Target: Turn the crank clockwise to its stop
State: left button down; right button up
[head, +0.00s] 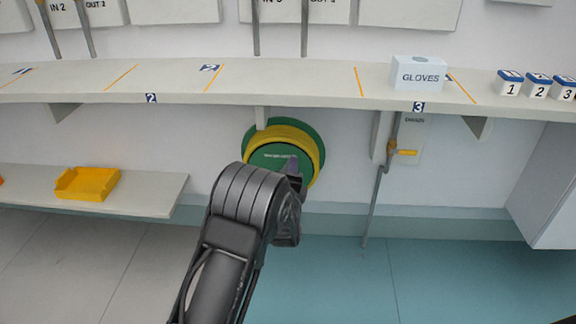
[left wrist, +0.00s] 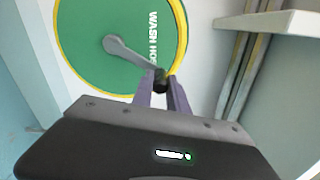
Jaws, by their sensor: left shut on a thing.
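A round green reel with a yellow rim (head: 262,155) is mounted on the wall under the shelf. It fills the upper left of the left wrist view (left wrist: 85,50), with white "WASH HO…" lettering on its face. A grey crank arm (left wrist: 128,56) runs from the reel's middle toward the lower right, ending in a dark knob (left wrist: 161,84). My left gripper (head: 292,168) is in front of the reel; its fingers (left wrist: 161,92) are shut on the crank's knob. In the head view the crank is mostly hidden behind my gripper. My right gripper is not in view.
A long shelf (head: 250,88) runs above the reel, holding a gloves box (head: 417,74) and numbered boxes (head: 510,84). A pipe with a yellow handle (head: 403,152) stands to the right. A yellow tray (head: 88,184) sits on a lower shelf at left.

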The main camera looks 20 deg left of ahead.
pick_arm(q)
jog(key=shift+d, duration=0.1)
dwell(0.3)
jog(key=c, duration=1.3)
grip_release()
jog(key=p+v, duration=0.2)
jog(key=v, duration=0.5)
jog(key=shift+s, duration=0.35)
jog(key=shift+d, duration=0.1)
